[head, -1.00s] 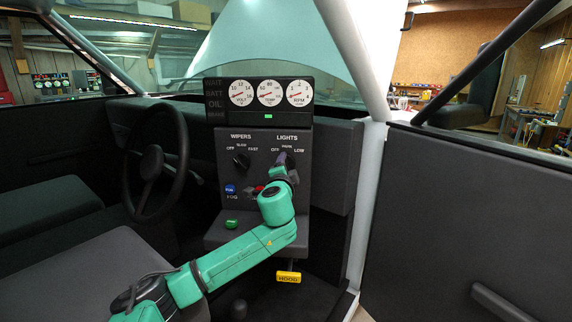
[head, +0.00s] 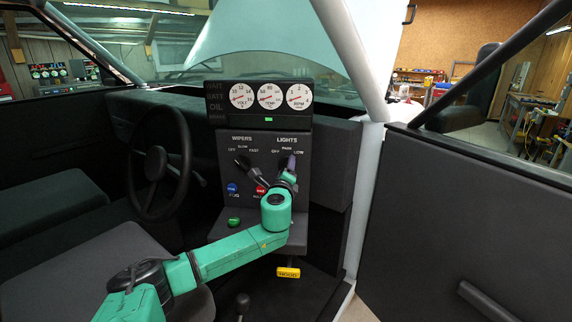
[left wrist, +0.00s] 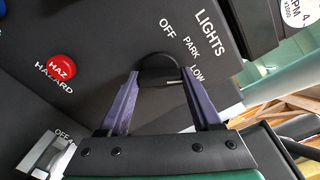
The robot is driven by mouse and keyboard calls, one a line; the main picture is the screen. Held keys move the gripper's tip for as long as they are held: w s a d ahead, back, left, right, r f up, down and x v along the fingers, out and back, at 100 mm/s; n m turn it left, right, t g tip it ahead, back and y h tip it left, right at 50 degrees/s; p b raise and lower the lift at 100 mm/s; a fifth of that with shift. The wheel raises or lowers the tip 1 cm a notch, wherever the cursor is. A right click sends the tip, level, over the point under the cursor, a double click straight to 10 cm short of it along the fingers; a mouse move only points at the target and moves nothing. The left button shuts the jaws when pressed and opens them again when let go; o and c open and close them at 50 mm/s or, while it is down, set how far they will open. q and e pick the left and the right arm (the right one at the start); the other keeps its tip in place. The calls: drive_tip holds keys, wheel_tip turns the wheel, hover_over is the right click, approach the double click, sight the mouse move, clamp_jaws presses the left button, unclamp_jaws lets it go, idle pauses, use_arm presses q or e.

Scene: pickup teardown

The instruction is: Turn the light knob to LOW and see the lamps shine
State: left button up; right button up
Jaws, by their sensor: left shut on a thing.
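The light knob (left wrist: 158,67) is a dark round knob on the dashboard panel, under the word LIGHTS with the marks OFF, PARK and LOW around it. My left gripper (left wrist: 158,85) is shut on it, one purple finger on each side. A short pale line near the knob's edge faces roughly toward LOW. In the head view my left gripper (head: 290,165) covers most of the knob, and my green arm reaches in from below. The lamps are not in view, so their light cannot be seen. My right gripper is not in view.
The wipers knob (head: 241,161) and the red hazard button (head: 262,189) sit close left of my gripper. A green button (head: 234,221) and yellow hood handle (head: 288,273) are lower. The steering wheel (head: 157,165) is left; the door (head: 465,225) is right.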

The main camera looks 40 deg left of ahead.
use_arm(q)
drive_tip(key=shift+f+m+p, duration=0.25)
drive_tip(key=shift+m+p, duration=0.15)
drive_tip(key=shift+m, duration=0.5)
drive_tip(key=shift+d+f, duration=0.1)
drive_tip(key=o, duration=1.4)
drive_tip(key=shift+r, duration=0.2)
drive_tip(key=b+v, duration=0.3)
drive_tip(key=v, duration=1.1)
drive_tip(key=shift+s+d+r, duration=0.1)
drive_tip(key=shift+s+d, duration=0.1)
drive_tip(key=shift+s, duration=0.05)
